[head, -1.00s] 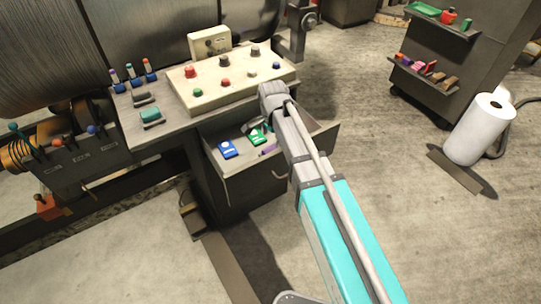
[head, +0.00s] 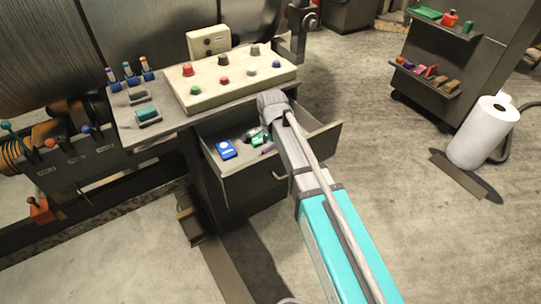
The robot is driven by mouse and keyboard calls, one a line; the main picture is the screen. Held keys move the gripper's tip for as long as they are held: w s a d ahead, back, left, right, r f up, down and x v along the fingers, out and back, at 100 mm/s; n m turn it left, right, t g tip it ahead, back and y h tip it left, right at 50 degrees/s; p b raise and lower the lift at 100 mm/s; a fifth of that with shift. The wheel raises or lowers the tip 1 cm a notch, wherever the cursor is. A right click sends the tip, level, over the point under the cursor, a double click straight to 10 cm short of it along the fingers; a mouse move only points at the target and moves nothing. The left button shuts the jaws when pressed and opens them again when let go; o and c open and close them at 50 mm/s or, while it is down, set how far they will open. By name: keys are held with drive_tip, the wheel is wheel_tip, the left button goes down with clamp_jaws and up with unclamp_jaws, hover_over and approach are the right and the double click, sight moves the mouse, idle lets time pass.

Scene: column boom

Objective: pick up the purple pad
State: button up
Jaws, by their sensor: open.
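A small purple item (head: 268,149) lies in the open drawer, partly hidden behind my arm; it may be the purple pad, but its shape is not clear. My gripper (head: 258,135) hangs down into the drawer in the head view, open, close to a green item (head: 262,141) and just beyond the purple one. My wrist and arm hide much of the gripper and the drawer's right part, so I cannot tell whether it touches anything.
The drawer (head: 255,172) also holds a blue pad (head: 226,149). Above it is a bench with a control box (head: 235,85) carrying several knobs. Levers stand at the left. A paper roll (head: 484,132) stands on the floor at the right.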

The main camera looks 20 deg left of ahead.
drive_tip(key=c, duration=1.2)
drive_tip(key=shift+r, duration=0.15)
drive_tip(key=shift+c, duration=0.2)
wheel_tip(320, 180, up, 10)
drive_tip(key=p, duration=1)
drive_tip(key=o, duration=0.5)
drive_tip(key=c, duration=0.4)
drive_tip(key=shift+o, duration=0.2)
wheel_tip(320, 180, up, 8)
drive_tip(key=p, duration=0.8)
